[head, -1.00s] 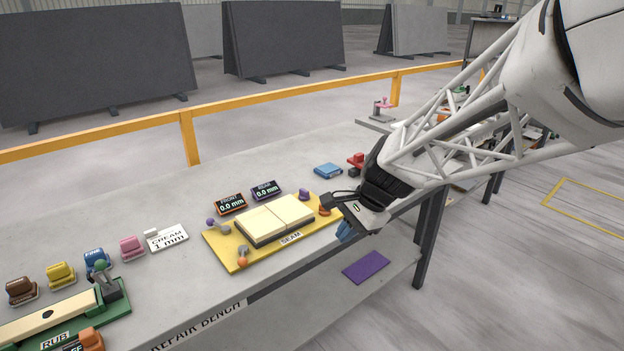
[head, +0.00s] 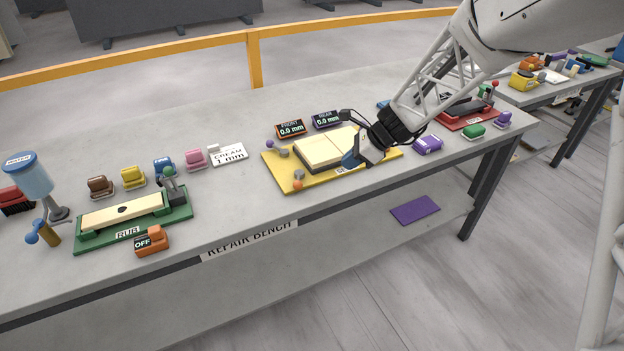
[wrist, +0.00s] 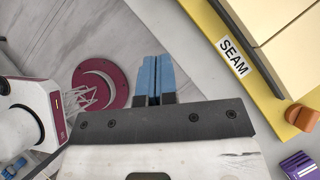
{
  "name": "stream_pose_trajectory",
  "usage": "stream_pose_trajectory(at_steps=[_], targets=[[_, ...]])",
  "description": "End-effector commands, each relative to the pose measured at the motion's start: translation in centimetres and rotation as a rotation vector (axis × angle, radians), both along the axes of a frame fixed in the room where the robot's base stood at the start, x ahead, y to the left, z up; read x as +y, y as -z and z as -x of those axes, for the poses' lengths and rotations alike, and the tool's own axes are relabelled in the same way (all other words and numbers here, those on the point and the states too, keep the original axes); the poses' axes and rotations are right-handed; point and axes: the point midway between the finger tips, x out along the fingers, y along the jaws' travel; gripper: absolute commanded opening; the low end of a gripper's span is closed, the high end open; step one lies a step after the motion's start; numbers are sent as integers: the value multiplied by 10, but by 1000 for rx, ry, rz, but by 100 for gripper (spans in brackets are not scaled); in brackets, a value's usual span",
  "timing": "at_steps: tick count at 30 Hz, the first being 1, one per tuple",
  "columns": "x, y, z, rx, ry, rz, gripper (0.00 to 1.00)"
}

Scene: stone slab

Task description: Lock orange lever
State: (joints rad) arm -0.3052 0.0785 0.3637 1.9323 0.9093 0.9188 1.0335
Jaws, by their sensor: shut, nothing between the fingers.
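The yellow SEAM board (head: 282,178) lies on the bench with two cream slabs (head: 325,149) on it. The orange lever, with its round orange knob (head: 298,185) and grey pivot, is at the board's front-left corner. A purple-knobbed lever (head: 269,143) is at its back-left. The wrist view shows the fingers (wrist: 152,75) together, apart from the board, and an orange block (wrist: 303,115) at the board's edge. The orange lever is not in the wrist view.
FRONT (head: 291,129) and REAR (head: 326,119) displays read 0.0 mm behind the board. A green RUB fixture (head: 185,205) and an orange OFF switch (head: 152,240) stand left. A purple object (head: 428,144) sits right. The bench between the RUB and SEAM boards is mostly clear.

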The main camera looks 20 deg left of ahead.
Motion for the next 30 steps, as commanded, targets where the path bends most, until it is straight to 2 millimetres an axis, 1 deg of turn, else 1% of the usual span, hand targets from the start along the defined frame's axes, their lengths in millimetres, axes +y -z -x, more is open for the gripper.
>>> stream_pose_trajectory(at_steps=[3,15,20,26,30], targets=[[4,3,-2,11,11,-3,0],[4,4,-2,13,12,-4,0],[7,7,-2,13,12,-4,0],[17,20,1,13,10,-4,0],[28,33,2,13,11,-4,0]])
